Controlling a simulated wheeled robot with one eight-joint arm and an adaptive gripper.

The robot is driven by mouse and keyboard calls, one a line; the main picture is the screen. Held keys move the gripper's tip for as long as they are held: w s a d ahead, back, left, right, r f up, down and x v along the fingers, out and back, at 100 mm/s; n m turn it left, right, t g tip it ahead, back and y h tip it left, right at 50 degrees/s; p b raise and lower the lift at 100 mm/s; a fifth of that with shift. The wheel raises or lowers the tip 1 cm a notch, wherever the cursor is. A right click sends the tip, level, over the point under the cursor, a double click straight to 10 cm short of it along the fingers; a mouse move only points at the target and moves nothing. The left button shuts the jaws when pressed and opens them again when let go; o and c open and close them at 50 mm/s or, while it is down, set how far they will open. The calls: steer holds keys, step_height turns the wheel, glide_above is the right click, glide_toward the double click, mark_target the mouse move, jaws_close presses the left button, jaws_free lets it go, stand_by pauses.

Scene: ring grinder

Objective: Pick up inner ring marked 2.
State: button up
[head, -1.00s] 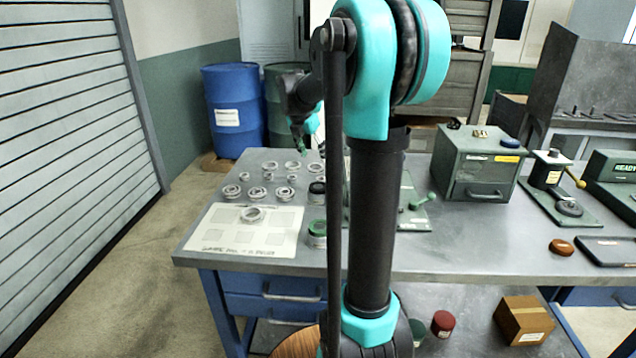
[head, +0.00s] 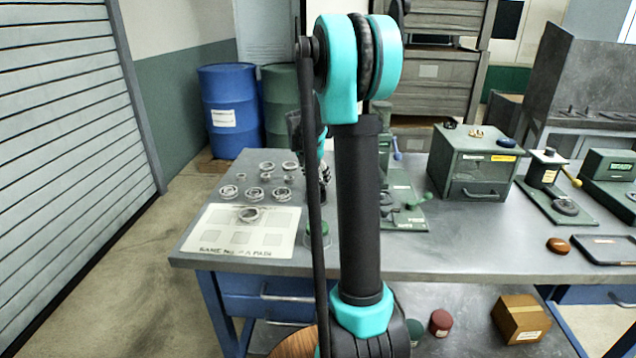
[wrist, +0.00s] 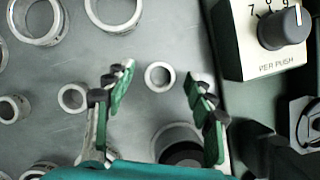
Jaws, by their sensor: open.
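Several metal rings, large and small, lie on the bench, as a cluster in the head view (head: 262,180). No number on any ring is legible, so I cannot tell which inner ring is marked 2. In the wrist view my gripper (wrist: 157,90) is open and empty. A small ring (wrist: 160,63) lies on the bench between its two green-padded fingertips as seen from above; no contact shows. Another small ring (wrist: 62,98) lies left of the left finger. In the head view my gripper is mostly hidden behind my arm.
A box with a dial (wrist: 254,62) reading "PER PUSH" stands close right of the gripper. A dark-centred round part (wrist: 165,138) is below the fingers. Large rings (wrist: 113,27) lie upper left. A white sheet (head: 207,237) bearing one ring lies at the bench's front left.

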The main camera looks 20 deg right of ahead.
steer(key=shift+c, duration=0.6)
steer(key=c, duration=1.1)
steer(key=shift+c, duration=0.2)
